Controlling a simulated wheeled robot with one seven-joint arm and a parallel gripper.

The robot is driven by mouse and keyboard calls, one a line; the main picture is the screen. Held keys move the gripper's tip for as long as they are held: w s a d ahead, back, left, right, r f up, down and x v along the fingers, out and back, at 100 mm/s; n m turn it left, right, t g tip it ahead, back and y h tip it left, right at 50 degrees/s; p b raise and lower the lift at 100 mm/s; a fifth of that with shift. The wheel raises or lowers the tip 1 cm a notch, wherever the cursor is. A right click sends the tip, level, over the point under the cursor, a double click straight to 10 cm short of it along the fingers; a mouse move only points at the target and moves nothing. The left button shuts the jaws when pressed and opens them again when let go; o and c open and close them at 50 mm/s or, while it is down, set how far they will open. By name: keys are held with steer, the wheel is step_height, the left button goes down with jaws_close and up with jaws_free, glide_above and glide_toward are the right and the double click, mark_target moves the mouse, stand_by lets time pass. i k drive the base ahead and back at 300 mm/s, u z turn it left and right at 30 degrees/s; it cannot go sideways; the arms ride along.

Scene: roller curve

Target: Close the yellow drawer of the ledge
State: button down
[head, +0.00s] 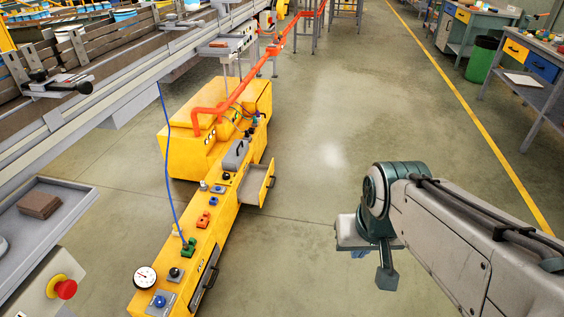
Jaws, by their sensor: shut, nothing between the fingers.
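The yellow ledge (190,245) is a long, low, box-like bench running from the lower left toward the middle of the head view. Its yellow drawer (258,184) stands pulled out on the right side, near the far end, with its open top showing. A dark handle (207,280) shows lower on the same side, nearer to me; I cannot tell whether that front is fully flush. My gripper (386,278) is shut and empty. It hangs over the floor, well to the right of the drawer and nearer to me, apart from the ledge.
Buttons, a gauge (145,277) and small boxes top the ledge. A yellow machine (200,150) with an orange pipe (250,85) stands behind. A conveyor (100,80) runs along the left. Workbenches (540,95) and a green bin (482,60) stand far right. The middle floor is clear.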

mark_target(253, 189)
steer(key=z, duration=0.4)
steer(key=i, duration=1.55)
steer(key=u, duration=0.85)
steer(key=i, duration=1.25)
steer(key=u, duration=0.35)
